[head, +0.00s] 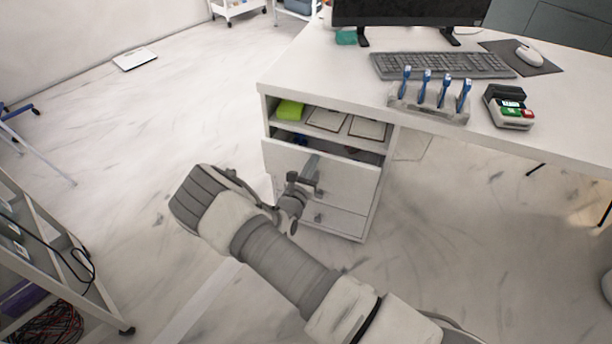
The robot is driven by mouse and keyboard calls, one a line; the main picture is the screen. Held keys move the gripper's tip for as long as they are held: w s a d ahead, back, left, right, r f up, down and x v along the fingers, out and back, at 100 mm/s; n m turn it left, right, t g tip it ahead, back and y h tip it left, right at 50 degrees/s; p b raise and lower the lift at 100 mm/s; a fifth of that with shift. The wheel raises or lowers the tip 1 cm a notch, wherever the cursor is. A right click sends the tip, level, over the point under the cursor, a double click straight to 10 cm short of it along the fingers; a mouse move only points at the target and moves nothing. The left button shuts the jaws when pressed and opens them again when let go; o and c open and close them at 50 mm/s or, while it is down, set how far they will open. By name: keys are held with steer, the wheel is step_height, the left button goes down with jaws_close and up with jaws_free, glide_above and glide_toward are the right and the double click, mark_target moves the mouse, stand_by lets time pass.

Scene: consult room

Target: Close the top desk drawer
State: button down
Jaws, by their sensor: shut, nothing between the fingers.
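The white desk (275,88) stands at the right in the head view, with a drawer unit under its left end. The top drawer (350,177) is partly pulled out, below an open shelf. A dark gap shows over its front edge, with small blue items (301,141) inside. My gripper (306,180) is shut and empty, close in front of the top drawer's front. I cannot tell whether its tips touch the drawer. The gripper hides part of the drawer front and its handle. The lower drawer (345,222) looks closed.
On the desk are a keyboard (440,65), a monitor (410,8), a rack with blue-topped items (430,107), a card terminal (509,108) and a mouse (528,54). A cart (60,250) stands at the left.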

steer(key=shift+x, duration=1)
steer(key=shift+s+a, duration=0.1)
